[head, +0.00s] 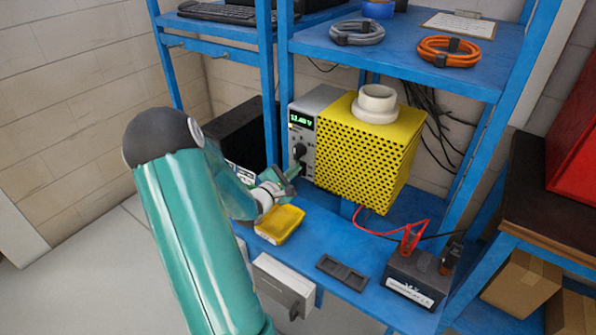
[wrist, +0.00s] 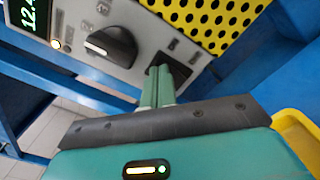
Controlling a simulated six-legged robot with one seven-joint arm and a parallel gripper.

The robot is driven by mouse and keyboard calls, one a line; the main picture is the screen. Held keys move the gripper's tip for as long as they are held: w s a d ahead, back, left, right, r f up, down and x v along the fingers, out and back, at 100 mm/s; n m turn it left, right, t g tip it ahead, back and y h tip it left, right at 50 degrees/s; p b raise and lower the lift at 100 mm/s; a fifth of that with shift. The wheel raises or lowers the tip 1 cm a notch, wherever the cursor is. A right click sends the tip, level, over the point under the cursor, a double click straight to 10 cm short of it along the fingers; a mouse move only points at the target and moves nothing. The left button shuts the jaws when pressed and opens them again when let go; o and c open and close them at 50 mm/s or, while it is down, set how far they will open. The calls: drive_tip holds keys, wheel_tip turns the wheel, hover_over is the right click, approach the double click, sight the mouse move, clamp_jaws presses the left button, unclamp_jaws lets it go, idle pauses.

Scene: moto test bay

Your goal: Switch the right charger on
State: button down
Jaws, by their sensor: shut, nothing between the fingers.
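A grey charger (head: 323,100) stands on the shelf with its front panel facing left. Its green display (head: 301,121) is lit and reads about 12.4 V. My gripper (head: 299,170) is shut and empty at the lower part of this panel. In the wrist view its fingertips (wrist: 163,72) are at a dark switch recess (wrist: 167,60) right of the knob. They partly cover it, so the switch's position and any contact cannot be told.
A yellow perforated box (head: 365,155) adjoins the charger, with a white round piece (head: 376,103) on top. A black box (head: 243,138) is behind my arm. A yellow tray (head: 280,223) lies below my gripper. A battery (head: 415,279) with red and black leads stands front right.

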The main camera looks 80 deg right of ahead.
drive_tip(key=shift+d+r, duration=0.1)
drive_tip(key=v, duration=0.9)
idle(0.5)
idle(0.4)
